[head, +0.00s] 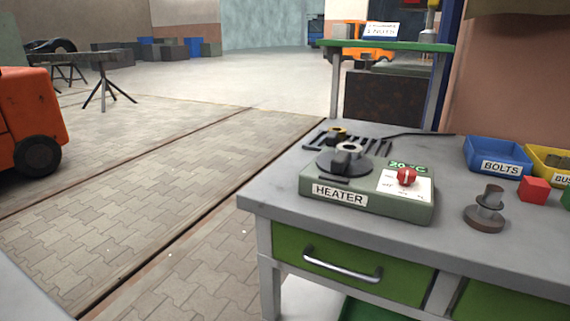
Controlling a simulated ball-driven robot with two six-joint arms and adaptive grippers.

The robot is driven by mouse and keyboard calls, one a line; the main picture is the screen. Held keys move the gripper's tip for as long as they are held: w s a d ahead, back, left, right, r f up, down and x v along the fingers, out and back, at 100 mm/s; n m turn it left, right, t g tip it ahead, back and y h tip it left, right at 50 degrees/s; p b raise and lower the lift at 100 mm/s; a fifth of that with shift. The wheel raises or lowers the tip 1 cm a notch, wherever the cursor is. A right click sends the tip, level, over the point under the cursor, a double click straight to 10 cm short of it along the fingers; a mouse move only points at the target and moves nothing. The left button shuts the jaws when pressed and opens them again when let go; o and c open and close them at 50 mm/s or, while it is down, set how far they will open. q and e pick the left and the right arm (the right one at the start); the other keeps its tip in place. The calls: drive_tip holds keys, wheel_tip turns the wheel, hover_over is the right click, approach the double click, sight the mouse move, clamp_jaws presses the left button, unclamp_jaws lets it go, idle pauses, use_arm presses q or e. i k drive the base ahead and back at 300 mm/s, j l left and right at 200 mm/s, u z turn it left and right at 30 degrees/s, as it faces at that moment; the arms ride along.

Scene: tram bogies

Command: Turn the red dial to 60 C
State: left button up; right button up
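The red dial (406,177) sits on the white scale plate (388,187) at the right of the green heater (368,204), which is labelled HEATER. A white line on the dial points roughly up. A green readout (408,167) behind the dial shows what looks like 20 C. The heater stands near the front left corner of the grey bench. A dark round plate with a metal ring on it takes up the heater's left part. Neither of my grippers shows in the head view.
On the grey bench (270,192), a metal spindle part (486,209), a red block (534,190), a blue BOLTS bin (497,154) and a yellow bin (549,157) stand right of the heater. Dark tools lie behind it. An orange vehicle (30,115) stands far left; paved floor between is clear.

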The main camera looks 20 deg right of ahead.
sight(406, 176)
drive_tip(key=l+z, duration=0.1)
drive_tip(key=z, duration=0.25)
drive_tip(key=l+z, duration=0.1)
drive_tip(key=z, duration=0.6)
drive_tip(key=i, duration=0.15)
drive_tip(key=z, duration=0.05)
